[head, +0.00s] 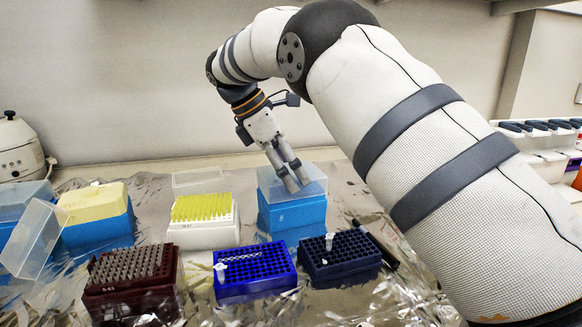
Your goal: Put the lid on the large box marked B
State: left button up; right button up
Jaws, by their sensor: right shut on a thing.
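The large box (292,215) is blue, with a small mark on its front that is too small to read surely as B. It stands at the back middle of the bench. A clear lid (316,172) is level over the top of this box; I cannot tell whether it rests on the rim or hangs just above it. My right gripper (298,184) reaches down from above and is shut on the lid, its fingers overlapping it. My left gripper is not in view.
A white box with yellow tips (201,208) stands left of the large box. In front are a dark red rack (130,275), a blue rack (255,270) and a navy rack (340,258). Another blue box with a yellow top (97,212) and a tilted clear lid (33,240) are at left.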

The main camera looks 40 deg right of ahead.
aim_at(274, 173)
jog(key=o, duration=1)
jog(key=shift+c, duration=0.2)
jog(key=v, duration=0.6)
jog(key=shift+w+a+r, duration=0.15)
jog(key=shift+r, duration=0.15)
jog(key=shift+a+r, duration=0.2)
jog(key=shift+r, duration=0.15)
